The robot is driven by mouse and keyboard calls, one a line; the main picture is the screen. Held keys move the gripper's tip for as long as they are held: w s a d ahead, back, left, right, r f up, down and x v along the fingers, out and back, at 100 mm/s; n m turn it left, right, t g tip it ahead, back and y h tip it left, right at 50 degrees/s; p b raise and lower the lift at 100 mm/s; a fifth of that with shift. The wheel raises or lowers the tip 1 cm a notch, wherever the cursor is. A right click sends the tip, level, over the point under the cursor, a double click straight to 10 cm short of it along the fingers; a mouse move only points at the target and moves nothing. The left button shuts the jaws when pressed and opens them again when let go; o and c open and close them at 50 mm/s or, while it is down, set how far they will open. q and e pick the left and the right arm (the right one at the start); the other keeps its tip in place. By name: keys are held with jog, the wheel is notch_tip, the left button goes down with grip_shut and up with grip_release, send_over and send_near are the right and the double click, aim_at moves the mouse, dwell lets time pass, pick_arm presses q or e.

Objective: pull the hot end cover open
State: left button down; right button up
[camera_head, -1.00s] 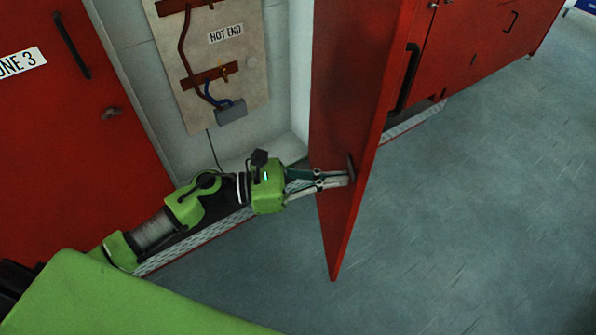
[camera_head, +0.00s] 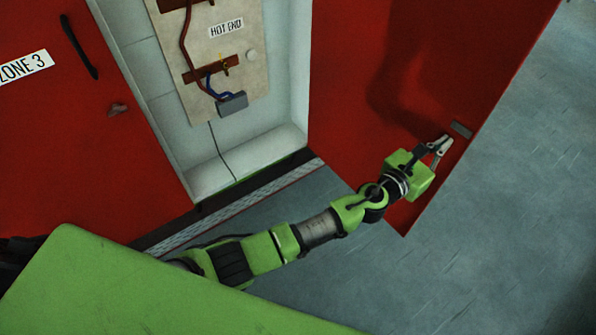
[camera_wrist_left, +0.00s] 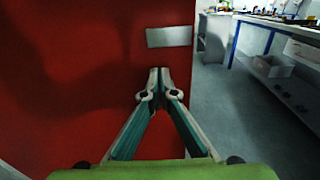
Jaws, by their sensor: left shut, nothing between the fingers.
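The red hot end cover (camera_head: 400,75) stands swung wide open, its inner face turned toward me in the head view. A small grey plate (camera_head: 461,130) sits near its free edge, and the plate also shows in the left wrist view (camera_wrist_left: 169,37). My left gripper (camera_head: 446,141) is shut and empty just below the plate, close to the inner face; I cannot tell if it touches. Its closed fingertips also show in the left wrist view (camera_wrist_left: 160,72). The opened bay shows a pale board labelled HOT END (camera_head: 226,28). My right gripper is not in view.
A red ZONE 3 door (camera_head: 60,130) is shut at the left. A metal sill (camera_head: 240,205) runs along the bay's foot. Grey floor (camera_head: 520,220) is clear to the right. A workbench (camera_wrist_left: 270,25) stands farther off in the wrist view.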

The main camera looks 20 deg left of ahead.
pick_arm(q)
jog(key=shift+w+d+n+y, duration=0.2)
jog(key=shift+w+d, duration=0.2)
jog(key=shift+w, duration=0.15)
jog(key=shift+w+d+n+y, duration=0.1)
jog(key=shift+w+d+y, duration=0.1)
jog(key=shift+w+d, duration=0.25)
jog(key=shift+w+a, duration=0.1)
